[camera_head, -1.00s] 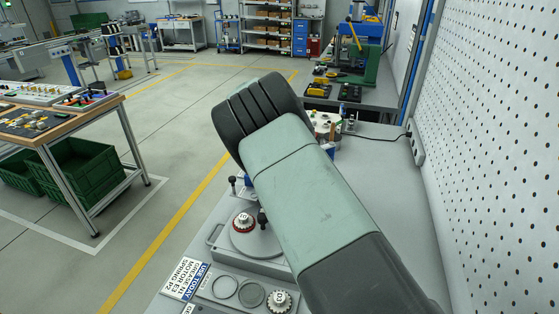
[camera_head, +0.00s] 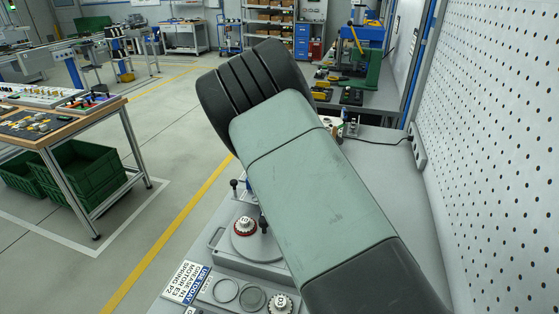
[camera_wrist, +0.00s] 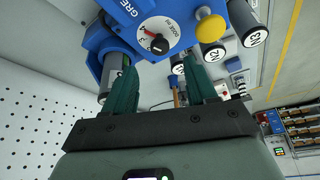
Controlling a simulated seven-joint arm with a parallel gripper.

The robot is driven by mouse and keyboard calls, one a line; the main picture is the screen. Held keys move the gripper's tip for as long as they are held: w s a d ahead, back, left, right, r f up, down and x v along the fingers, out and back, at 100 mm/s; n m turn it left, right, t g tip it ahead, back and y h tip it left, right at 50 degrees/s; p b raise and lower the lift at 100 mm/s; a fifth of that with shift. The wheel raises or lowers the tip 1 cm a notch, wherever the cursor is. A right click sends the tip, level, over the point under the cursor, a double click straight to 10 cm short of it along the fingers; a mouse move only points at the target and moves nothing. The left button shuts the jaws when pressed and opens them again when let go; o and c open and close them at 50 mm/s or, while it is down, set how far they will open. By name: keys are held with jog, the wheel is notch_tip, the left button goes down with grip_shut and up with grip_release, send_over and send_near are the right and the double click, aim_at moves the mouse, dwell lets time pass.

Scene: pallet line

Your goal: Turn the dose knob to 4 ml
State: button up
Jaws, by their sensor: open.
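The dose knob (camera_wrist: 159,46) is small and black, on a white dial (camera_wrist: 157,34) with numbers and a red mark near its upper left. The dial is on the front of a blue dispenser (camera_wrist: 122,33). The numbers are too small to read the setting surely. My gripper (camera_wrist: 160,64) is open, with its two green fingers pointing at the dispenser, one on each side below the knob. I see no contact with the knob. In the head view my arm hides the gripper, the knob and most of the dispenser.
A yellow round knob (camera_wrist: 210,27) and numbered dark cylinders (camera_wrist: 214,53) stand right of the dial. A grey cylinder (camera_wrist: 110,72) is on its left. On the bench are a fixture with a red-rimmed part (camera_head: 244,226) and a label sign (camera_head: 187,282). A perforated wall (camera_head: 492,130) bounds the right.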

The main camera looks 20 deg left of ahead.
jog(key=shift+v, duration=2.05)
jog(key=s+d+r+y, duration=0.1)
jog(key=s+d+r, duration=0.4)
jog(key=d+r, duration=0.5)
jog(key=s+d+r+y, duration=0.1)
jog(key=s+d+r, duration=0.4)
jog(key=d+r, duration=0.5)
jog(key=s+d+r+n+y, duration=0.1)
jog(key=s+d+n, duration=0.1)
jog(key=s+d, duration=0.45)
jog(key=s+d+r+n, duration=0.1)
jog(key=s+d, duration=0.3)
jog(key=s, duration=0.5)
jog(key=s+d+f+n+t+h, duration=0.1)
jog(key=s+d+f+n, duration=0.1)
jog(key=s, duration=0.9)
jog(key=shift+s+d+f+t, duration=0.35)
jog(key=shift+d+f, duration=0.1)
jog(key=shift+f, duration=0.15)
